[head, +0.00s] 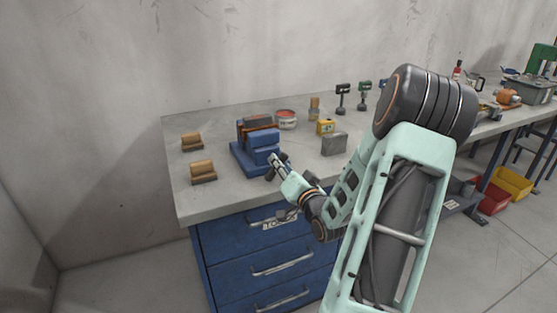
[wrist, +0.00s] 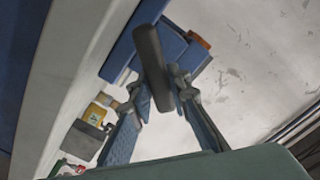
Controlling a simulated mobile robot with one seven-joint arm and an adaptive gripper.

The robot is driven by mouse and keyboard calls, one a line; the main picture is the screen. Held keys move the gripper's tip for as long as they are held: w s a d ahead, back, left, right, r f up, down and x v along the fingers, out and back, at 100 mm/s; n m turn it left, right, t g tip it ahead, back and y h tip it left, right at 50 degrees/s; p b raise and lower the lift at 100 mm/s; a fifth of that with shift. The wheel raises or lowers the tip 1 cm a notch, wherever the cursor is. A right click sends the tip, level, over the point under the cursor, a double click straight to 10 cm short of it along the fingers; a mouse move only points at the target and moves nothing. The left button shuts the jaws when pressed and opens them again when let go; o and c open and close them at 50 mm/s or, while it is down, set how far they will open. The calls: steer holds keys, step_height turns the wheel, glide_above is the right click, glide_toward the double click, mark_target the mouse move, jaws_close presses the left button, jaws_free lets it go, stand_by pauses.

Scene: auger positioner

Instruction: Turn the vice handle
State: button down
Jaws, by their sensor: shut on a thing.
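The blue vice (head: 260,140) stands on the workbench (head: 225,198) near its left end. It also shows in the wrist view (wrist: 128,42), behind the handle. The dark grey vice handle (wrist: 151,62) is a thick bar in the wrist view, tilted slightly. My gripper (wrist: 161,88) is at the handle, with one finger on each side of it, shut on it. In the head view my gripper (head: 274,166) is at the front of the vice, and the handle is mostly hidden by the fingers.
Two wooden blocks (head: 202,171) lie left of the vice. A red-rimmed tin (head: 286,118), a yellow box (head: 326,126) and a grey block (head: 334,144) stand to its right. Blue drawers (head: 275,262) are below the bench top. A wall (head: 215,60) is behind.

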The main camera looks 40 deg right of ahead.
steer(key=shift+d+f+m+p, duration=0.1)
steer(key=shift+m+p, duration=0.3)
steer(key=shift+m, duration=0.6)
steer(key=c, duration=1.8)
jaws_free()
steer(key=v, duration=1.2)
steer(key=shift+s+f, duration=0.1)
